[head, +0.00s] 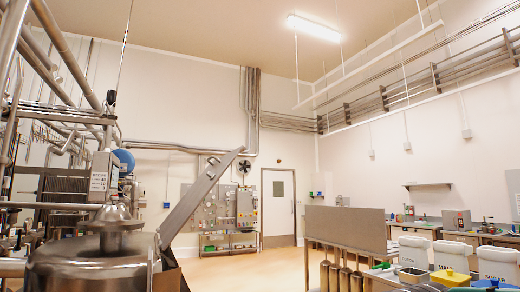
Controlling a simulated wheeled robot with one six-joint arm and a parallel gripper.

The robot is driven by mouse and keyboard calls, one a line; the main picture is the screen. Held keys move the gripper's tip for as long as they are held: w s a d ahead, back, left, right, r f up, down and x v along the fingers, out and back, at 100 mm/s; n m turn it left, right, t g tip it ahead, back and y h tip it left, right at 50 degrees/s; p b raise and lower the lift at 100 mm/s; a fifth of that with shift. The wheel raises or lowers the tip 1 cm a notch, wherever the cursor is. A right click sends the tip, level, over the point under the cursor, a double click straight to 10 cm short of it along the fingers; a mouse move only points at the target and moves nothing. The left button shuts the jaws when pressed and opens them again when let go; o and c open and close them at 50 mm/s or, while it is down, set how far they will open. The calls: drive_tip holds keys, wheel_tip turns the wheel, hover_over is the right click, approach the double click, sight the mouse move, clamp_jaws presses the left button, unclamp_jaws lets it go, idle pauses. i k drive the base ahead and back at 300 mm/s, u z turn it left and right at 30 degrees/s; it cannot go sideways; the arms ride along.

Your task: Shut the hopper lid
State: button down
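The hopper lid (200,198) appears to be the grey metal panel standing open in the lower left of the head view. I see it nearly edge-on, slanting up to the right. A small knob or handle (244,163) shows near its upper end. Its lower end meets a brownish metal part (171,272), which seems to be the hopper top. Most of the hopper is cut off by the bottom edge or hidden behind the steel vessel. My gripper is not in view.
A round steel vessel (95,268) stands at the lower left, with pipework behind it. At right, a bench with a grey upright panel (346,228) holds white labelled containers (497,263) and a yellow one (450,278). Open floor (250,268) lies between, leading to a white door (278,203).

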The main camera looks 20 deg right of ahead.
sight(168, 230)
drive_tip(key=z, duration=0.55)
drive_tip(key=i, duration=0.6)
drive_tip(key=z, duration=0.25)
